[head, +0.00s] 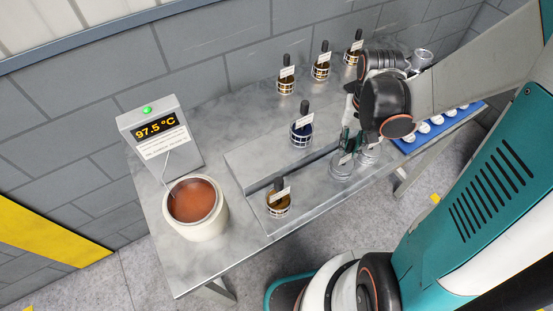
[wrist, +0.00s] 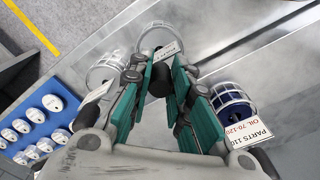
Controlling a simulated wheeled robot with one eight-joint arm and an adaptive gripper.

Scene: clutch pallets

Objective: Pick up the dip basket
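Several small wire dip baskets with black handles and white labels stand on the grey metal table. My gripper (head: 348,140) reaches down over two silvery ones at the right, a nearer basket (head: 341,172) and another basket (head: 368,156). In the wrist view my gripper (wrist: 162,75) has its teal-padded fingers apart around an upright black handle (wrist: 160,82), in front of a silvery basket (wrist: 157,38). I cannot tell if the pads touch the handle. Another silvery basket (wrist: 104,70) is left of the fingers.
A pot of reddish-brown liquid (head: 198,228) stands at the table's left end, by a display box (head: 160,133) reading 97.5 °C. Three gold baskets (head: 320,72) line the back. A gold basket (head: 278,205) is in front. A blue tray (head: 408,148) of white discs is at right.

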